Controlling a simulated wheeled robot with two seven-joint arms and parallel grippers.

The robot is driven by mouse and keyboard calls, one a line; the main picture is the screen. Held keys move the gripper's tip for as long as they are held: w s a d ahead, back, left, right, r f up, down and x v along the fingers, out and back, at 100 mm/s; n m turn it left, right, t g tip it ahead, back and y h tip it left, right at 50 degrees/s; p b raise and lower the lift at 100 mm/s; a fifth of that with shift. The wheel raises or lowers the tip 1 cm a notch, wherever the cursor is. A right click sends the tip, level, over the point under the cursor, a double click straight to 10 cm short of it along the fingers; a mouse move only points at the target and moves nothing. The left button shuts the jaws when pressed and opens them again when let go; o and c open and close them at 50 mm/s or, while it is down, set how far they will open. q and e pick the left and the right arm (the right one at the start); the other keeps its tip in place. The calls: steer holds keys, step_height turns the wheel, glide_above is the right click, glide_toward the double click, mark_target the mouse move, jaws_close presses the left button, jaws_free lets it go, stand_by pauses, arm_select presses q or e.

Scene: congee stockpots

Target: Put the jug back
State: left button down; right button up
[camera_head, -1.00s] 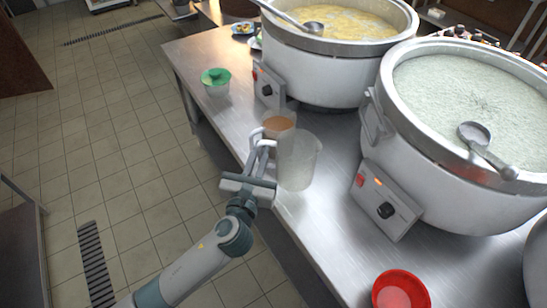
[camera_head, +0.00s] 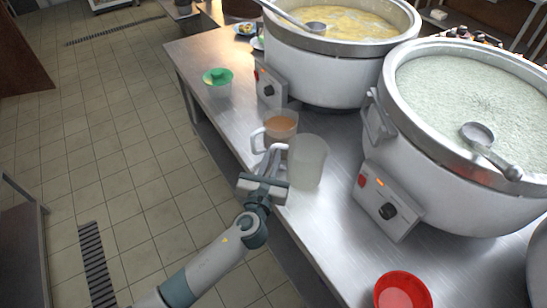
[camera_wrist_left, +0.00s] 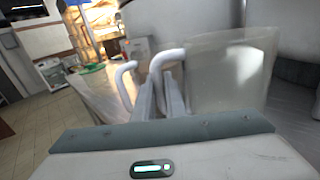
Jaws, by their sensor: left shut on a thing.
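A frosted, see-through jug (camera_head: 308,165) is at the counter's front edge in the head view. It also shows in the wrist view (camera_wrist_left: 235,80), with its white handle on the left. My left gripper (camera_head: 271,158) is shut on this handle; its fingers also show in the wrist view (camera_wrist_left: 172,98). The jug looks upright; whether its base touches the counter is hard to tell. A second jug (camera_head: 282,125) with orange-brown liquid and a white handle stands just behind it, close by. My right gripper is not in view.
The steel counter (camera_head: 325,235) carries two big stockpots, one with yellow congee (camera_head: 345,25) and one with pale green congee (camera_head: 465,95), each with a ladle. A green-lidded container (camera_head: 217,80) stands at the back left. A red bowl (camera_head: 402,291) is at the front.

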arm_select(q)
steer(key=shift+f, duration=0.8)
steer(key=c, duration=1.8)
jaws_free()
